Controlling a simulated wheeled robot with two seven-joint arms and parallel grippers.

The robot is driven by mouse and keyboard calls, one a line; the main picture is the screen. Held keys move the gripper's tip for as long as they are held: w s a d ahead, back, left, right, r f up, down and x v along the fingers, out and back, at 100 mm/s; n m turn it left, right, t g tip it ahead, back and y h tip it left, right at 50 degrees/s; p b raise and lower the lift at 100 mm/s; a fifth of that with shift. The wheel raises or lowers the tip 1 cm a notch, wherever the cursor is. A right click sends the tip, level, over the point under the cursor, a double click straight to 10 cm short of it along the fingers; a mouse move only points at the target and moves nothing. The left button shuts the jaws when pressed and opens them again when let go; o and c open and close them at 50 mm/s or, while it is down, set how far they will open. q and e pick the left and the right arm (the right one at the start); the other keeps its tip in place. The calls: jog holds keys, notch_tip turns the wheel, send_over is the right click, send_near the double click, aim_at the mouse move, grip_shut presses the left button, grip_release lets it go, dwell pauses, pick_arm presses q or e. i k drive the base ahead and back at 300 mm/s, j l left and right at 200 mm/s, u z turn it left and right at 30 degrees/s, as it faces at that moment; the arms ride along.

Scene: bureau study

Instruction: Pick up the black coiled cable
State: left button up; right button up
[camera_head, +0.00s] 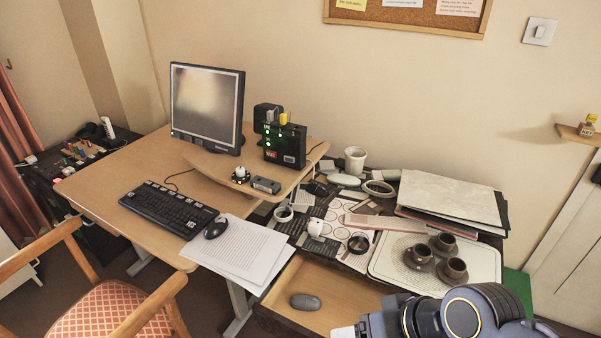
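A small dark round item (358,243) lies on the printed sheet on the cluttered lower desk, left of the white tray. It may be the black coiled cable, but it is too small to tell. A grey arm of mine enters at the bottom right, in front of the tray and drawer. Its gripper fingers cannot be made out. My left gripper is not in view.
The tray (486,276) holds brown cups (442,244), with stacked folders (450,197) behind. An open drawer (327,274) holds a grey mouse (305,301). A monitor (207,107), black box (285,145), keyboard (168,208) and papers (238,247) occupy the desk. A chair (110,300) stands in front.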

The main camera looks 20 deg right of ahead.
aim_at(362, 239)
jog(key=k+z, duration=0.15)
jog(key=z, duration=0.95)
jog(key=u, duration=0.4)
jog(key=l+u, duration=0.1)
jog(key=u, duration=0.25)
jog(key=l+u, duration=0.1)
jog(key=u, duration=0.65)
jog(key=l+u, duration=0.4)
jog(key=k+l+u, duration=0.2)
jog(key=l+u, duration=0.15)
jog(key=k+l+u, duration=0.2)
jog(key=l+u, duration=0.2)
jog(key=k+l, duration=0.25)
jog(key=l, duration=0.2)
jog(key=k+l+u, duration=0.1)
jog(key=k+l, duration=0.15)
jog(key=l, duration=0.2)
